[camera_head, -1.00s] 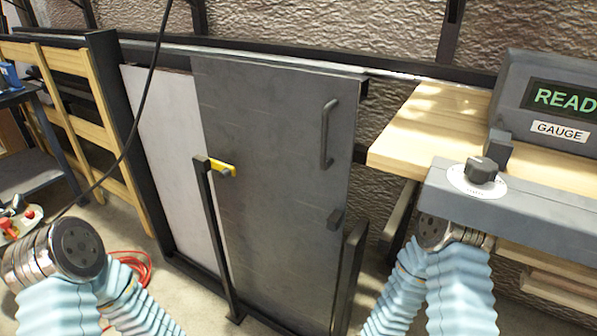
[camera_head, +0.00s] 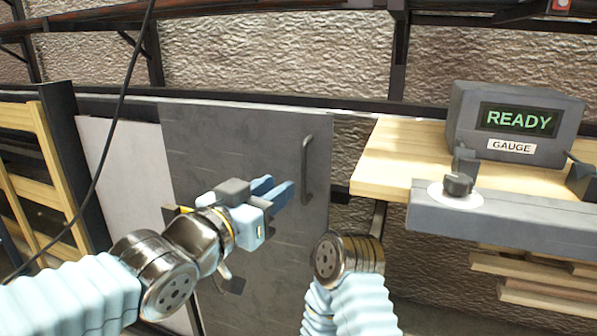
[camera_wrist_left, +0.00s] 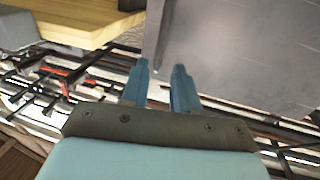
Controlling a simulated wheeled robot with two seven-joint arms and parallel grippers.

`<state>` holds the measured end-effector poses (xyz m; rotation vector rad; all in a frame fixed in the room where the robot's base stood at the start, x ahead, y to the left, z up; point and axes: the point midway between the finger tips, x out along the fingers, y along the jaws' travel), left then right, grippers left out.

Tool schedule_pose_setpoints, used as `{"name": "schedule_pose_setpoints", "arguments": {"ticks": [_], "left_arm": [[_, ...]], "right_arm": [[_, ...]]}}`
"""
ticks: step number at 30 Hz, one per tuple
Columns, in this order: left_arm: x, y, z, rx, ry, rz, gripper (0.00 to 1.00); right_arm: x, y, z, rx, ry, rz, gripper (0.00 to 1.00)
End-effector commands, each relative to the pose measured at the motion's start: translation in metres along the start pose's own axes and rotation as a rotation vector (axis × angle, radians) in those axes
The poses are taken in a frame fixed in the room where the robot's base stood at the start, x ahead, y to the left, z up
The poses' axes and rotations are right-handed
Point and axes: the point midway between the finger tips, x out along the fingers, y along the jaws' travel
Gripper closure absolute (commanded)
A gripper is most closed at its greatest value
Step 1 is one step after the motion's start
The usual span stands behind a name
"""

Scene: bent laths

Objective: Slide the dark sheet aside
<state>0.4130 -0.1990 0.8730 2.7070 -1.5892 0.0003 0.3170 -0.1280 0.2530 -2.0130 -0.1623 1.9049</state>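The dark sheet (camera_head: 240,135) stands upright against the wall frame in the head view, its lower part cut off and partly hidden by my left arm. An upright bar handle (camera_head: 307,170) is near its right edge. My left gripper (camera_head: 282,190) is in front of the sheet, its two blue fingers apart, with the tips just left of the handle. In the left wrist view the fingers (camera_wrist_left: 160,80) are also spread, with a grey upright bar just beyond them; I cannot tell if it is between them. My right gripper is not visible.
A pale sheet (camera_head: 105,150) shows left of the dark one. A wooden bench (camera_head: 395,150) with a gauge box (camera_head: 515,125) reading READY stands at the right. A grey ledge with a knob (camera_head: 458,185) is in front. A dark cable hangs at left.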

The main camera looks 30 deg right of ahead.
Motion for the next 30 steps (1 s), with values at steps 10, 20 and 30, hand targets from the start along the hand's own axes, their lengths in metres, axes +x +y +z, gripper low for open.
{"name": "schedule_pose_setpoints", "arguments": {"ticks": [10, 20, 30], "left_arm": [[0.075, 0.000, -0.001, 0.000, -0.002, -0.001, 0.70], [0.095, 0.000, 0.001, 0.000, -0.002, -0.001, 0.70], [0.095, -0.001, 0.001, 0.000, -0.001, -0.001, 0.96]], "right_arm": [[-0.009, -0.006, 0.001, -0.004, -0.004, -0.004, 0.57], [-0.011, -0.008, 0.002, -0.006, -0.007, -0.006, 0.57], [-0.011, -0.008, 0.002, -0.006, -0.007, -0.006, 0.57]]}}
